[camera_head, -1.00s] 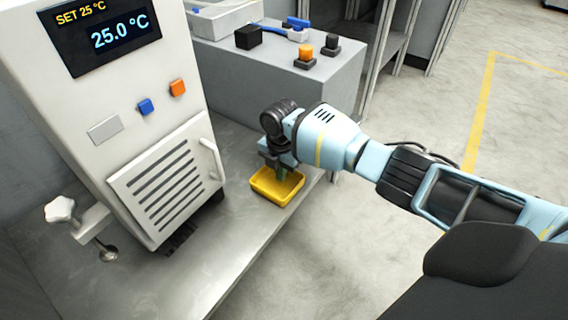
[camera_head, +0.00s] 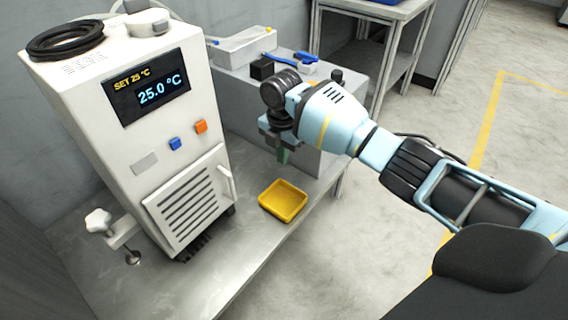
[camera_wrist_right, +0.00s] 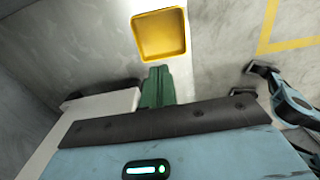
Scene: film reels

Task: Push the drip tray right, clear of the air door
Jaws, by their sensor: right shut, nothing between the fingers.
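The yellow drip tray (camera_head: 284,201) lies flat and empty on the grey bench, to the right of the chiller's louvred air door (camera_head: 188,200), with a gap between them. The tray also shows in the right wrist view (camera_wrist_right: 160,34). The air door looks closed, with its handle on its right side. My right gripper (camera_head: 283,157) is above and behind the tray, apart from it, its green fingers together and empty. The fingers show in the right wrist view (camera_wrist_right: 157,87) too, just short of the tray. My left gripper is not in view.
The white chiller (camera_head: 130,130) stands on the bench (camera_head: 230,262) at the left, with a white knob (camera_head: 98,219) beside it. A grey block (camera_head: 232,90) carrying small items stands behind. The tray is near the bench's right edge; open floor lies beyond.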

